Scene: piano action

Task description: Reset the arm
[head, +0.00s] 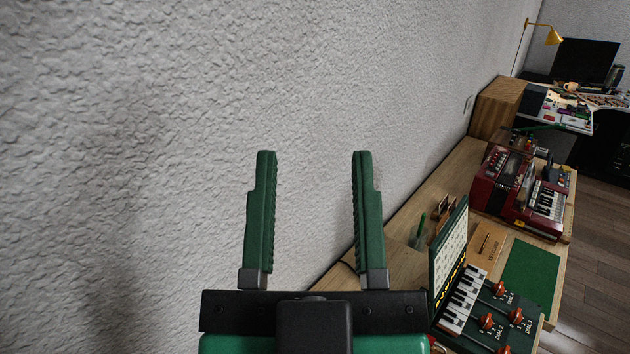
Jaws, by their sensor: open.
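My gripper (314,205) is in the lower middle of the head view, with its two green ribbed fingers pointing up the picture. The fingers are wide apart and nothing is between them. The textured grey wall (180,120) shows behind and between them. The gripper appears to the left of the wooden desk (400,252) and the things on it. No contact with the wall or desk is visible, though the exact gap cannot be told.
A small keyboard (462,300) with red-knobbed dials (515,316) and an upright green panel (449,252) stands lower right. A green mat (530,277) lies beside it. A red accordion-like instrument (505,183) sits farther along. A yellow lamp (553,36) and dark monitor (583,61) are at the back.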

